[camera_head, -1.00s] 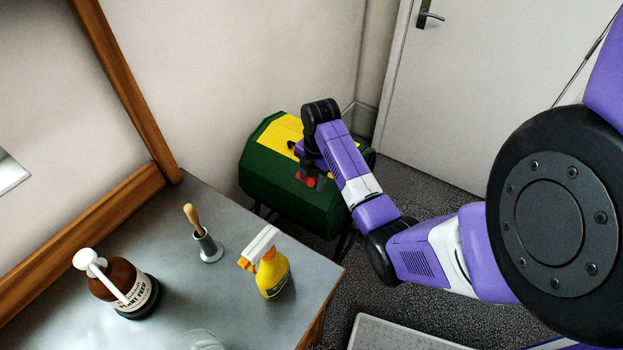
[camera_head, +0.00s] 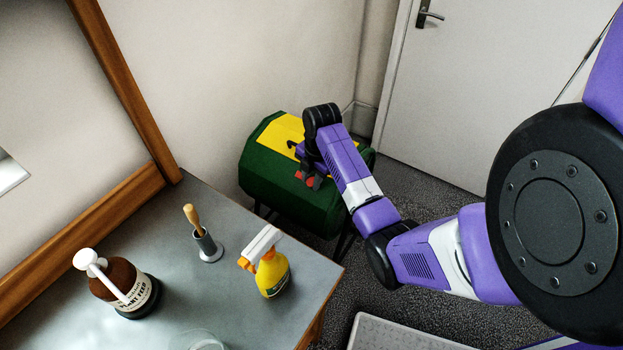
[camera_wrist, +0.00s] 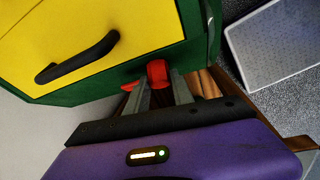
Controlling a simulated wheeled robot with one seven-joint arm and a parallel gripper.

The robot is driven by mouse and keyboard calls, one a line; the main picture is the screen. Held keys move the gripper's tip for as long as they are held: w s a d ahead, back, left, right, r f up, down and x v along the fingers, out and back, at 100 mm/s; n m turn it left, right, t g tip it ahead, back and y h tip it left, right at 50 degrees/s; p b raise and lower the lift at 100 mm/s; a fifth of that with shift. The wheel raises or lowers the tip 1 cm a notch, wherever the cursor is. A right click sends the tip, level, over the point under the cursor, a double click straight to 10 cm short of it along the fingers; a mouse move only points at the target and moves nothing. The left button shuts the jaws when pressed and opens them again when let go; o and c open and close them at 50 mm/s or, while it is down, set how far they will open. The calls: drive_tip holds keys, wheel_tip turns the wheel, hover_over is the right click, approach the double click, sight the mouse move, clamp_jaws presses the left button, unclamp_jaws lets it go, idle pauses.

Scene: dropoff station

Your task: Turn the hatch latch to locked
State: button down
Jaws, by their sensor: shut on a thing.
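The green drum-shaped bin (camera_head: 265,178) stands on legs by the wall, with a yellow hatch (camera_head: 282,133) on its upper side. The hatch also shows in the wrist view (camera_wrist: 150,25), with its black handle (camera_wrist: 78,58). The red latch (camera_wrist: 157,72) sits at the hatch's edge on the green body. My gripper (camera_wrist: 158,88) is shut on the latch, its grey fingers on either side of it. In the head view my gripper (camera_head: 308,180) reaches down to the bin's front, and the latch is mostly hidden there. I cannot read the latch's exact angle.
A grey table (camera_head: 185,250) at left holds a brown plant feed bottle (camera_head: 125,290), a yellow spray bottle (camera_head: 270,272) and a wooden-handled tool in a grey holder (camera_head: 205,245). A pale tray (camera_head: 400,335) lies on the floor. A white door (camera_head: 490,90) is behind.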

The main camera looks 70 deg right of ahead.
drive_tip(key=m+t, duration=0.1)
drive_tip(key=m+t+h, duration=0.1)
drive_tip(key=m, duration=0.1)
drive_tip(key=shift+s+a+f+t+h+p, duration=0.1)
drive_tip(key=shift+s+a+t+h+p, duration=0.05)
drive_tip(key=shift+s+t+h+p, duration=0.2)
drive_tip(key=m+t+h+b, duration=0.2)
drive_tip(key=m, duration=0.1)
drive_tip(key=shift+a+f+m, duration=0.15)
drive_tip(key=shift+f+m, duration=0.15)
drive_tip(key=m+t+h+b, duration=0.1)
drive_tip(key=m+h+b, duration=0.2)
drive_tip(key=m+b, duration=0.1)
drive_tip(key=shift+a+f+t+h, duration=0.15)
drive_tip(key=shift+f+t+h, duration=0.05)
drive_tip(key=shift+t+h, duration=0.15)
drive_tip(key=shift+r+m+h+b, duration=0.1)
drive_tip(key=shift+m+h+b, duration=1.15)
drive_tip(key=shift+m, duration=0.75)
drive_tip(key=c, duration=1.1)
unclamp_jaws()
drive_tip(key=shift+r, duration=0.1)
